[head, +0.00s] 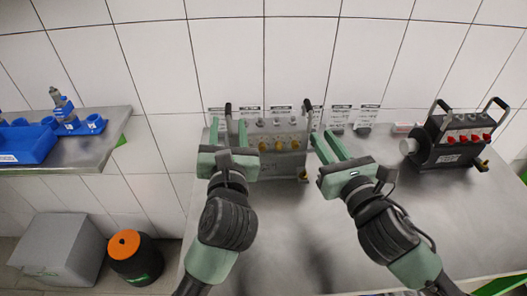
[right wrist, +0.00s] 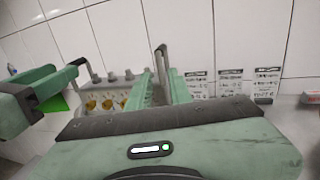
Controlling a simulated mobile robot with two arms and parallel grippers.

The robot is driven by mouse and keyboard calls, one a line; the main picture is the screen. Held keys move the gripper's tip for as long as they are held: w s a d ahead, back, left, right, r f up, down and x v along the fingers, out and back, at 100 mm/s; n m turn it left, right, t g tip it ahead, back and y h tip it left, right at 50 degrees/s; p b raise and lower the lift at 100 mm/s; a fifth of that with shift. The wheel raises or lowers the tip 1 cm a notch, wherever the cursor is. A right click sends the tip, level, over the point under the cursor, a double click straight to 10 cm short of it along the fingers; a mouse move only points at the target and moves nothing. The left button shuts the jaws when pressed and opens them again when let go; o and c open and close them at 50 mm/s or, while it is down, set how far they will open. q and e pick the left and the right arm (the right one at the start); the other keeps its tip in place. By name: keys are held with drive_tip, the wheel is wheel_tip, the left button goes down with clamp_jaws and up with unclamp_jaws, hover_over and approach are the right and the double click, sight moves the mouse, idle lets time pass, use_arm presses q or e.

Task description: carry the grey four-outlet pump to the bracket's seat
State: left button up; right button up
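The grey pump (head: 268,166) stands on the metal table against the tiled wall, with a row of yellow outlets and two black upright handles. My left gripper (head: 229,128) is open at the pump's left handle, with the handle between its fingers. The left gripper also shows at left there. My arms hide part of the pump's front. I cannot make out the bracket's seat.
A black pump (head: 452,140) with red knobs stands on the right of the table (head: 455,205). Wall labels (head: 340,115) hang behind. A left shelf (head: 85,150) holds blue bins (head: 27,145). A grey box (head: 58,250) and an orange-lidded black bin (head: 134,258) stand on the floor.

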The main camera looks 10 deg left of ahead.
sight(228, 115)
use_arm(q)
drive_tip(key=shift+w+a+f, duration=0.1)
drive_tip(key=shift+w+f, duration=0.15)
drive_tip(key=shift+s+r, duration=0.25)
drive_tip(key=shift+s, duration=0.05)
drive_tip(key=shift+w, duration=0.1)
drive_tip(key=x, duration=0.7)
drive_tip(key=shift+w, duration=0.4)
use_arm(e)
drive_tip(key=x, duration=0.7)
drive_tip(key=shift+w+a, duration=0.1)
drive_tip(key=shift+w, duration=0.3)
use_arm(q)
drive_tip(key=c, duration=0.4)
use_arm(e)
drive_tip(key=c, duration=0.4)
use_arm(q)
clamp_jaws()
use_arm(e)
clamp_jaws()
